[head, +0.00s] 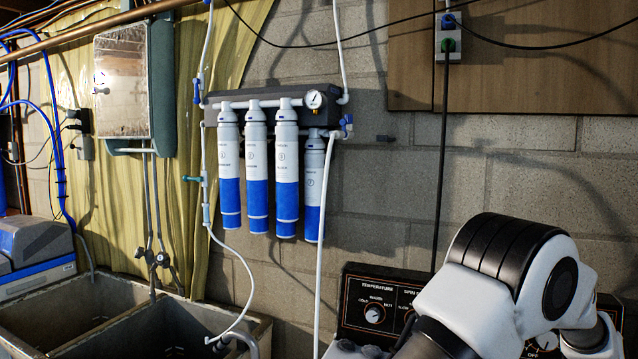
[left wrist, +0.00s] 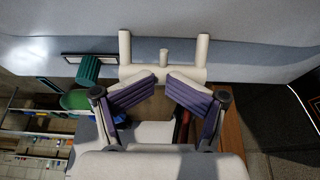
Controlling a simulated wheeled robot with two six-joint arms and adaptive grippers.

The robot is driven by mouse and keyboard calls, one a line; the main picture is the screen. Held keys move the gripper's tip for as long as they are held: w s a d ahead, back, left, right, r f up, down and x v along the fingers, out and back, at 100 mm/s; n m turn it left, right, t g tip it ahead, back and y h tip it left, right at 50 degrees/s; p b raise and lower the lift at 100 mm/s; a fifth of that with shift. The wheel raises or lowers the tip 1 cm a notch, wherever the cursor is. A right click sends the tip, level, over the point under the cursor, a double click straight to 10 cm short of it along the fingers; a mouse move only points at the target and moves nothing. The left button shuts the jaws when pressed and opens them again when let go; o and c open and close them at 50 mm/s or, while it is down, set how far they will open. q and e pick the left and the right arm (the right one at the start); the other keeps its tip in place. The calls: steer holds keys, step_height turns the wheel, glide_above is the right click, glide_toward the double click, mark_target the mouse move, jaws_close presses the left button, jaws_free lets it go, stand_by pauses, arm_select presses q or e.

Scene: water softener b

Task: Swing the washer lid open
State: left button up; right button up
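The washer shows in the head view only by its dark control panel (head: 373,297), with TEMPERATURE and SPIN lettering and round knobs, at the bottom right. Its lid is not in view. A white and black arm of mine covers much of the panel's middle, and its gripper is not visible. In the left wrist view my left gripper (left wrist: 162,88) has its two dark purple ridged fingers angled towards each other with a gap between them. It looks open and empty. No part of the washer can be made out there. My right gripper is not in view.
A concrete twin sink (head: 180,325) stands at the lower left. Several blue and white filter cartridges (head: 258,170) hang on the block wall above, with a white hose (head: 322,240) running down. A mirror cabinet (head: 122,80) hangs at the upper left.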

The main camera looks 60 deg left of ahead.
arm_select(q)
steer(key=shift+c, duration=1.4)
steer(key=shift+a+r+p, duration=0.15)
steer(key=shift+r+p, duration=0.35)
steer(key=shift+r, duration=0.2)
steer(key=shift+a+r+p, duration=0.15)
steer(key=shift+r+p, duration=0.35)
steer(key=shift+r, duration=0.2)
jaws_close()
steer(key=w+d+p+v, duration=0.1)
steer(key=p+v, duration=0.6)
steer(key=v, duration=0.4)
steer(key=shift+r, duration=0.5)
steer(key=shift+d, duration=0.1)
steer(key=shift+o, duration=0.9)
jaws_free()
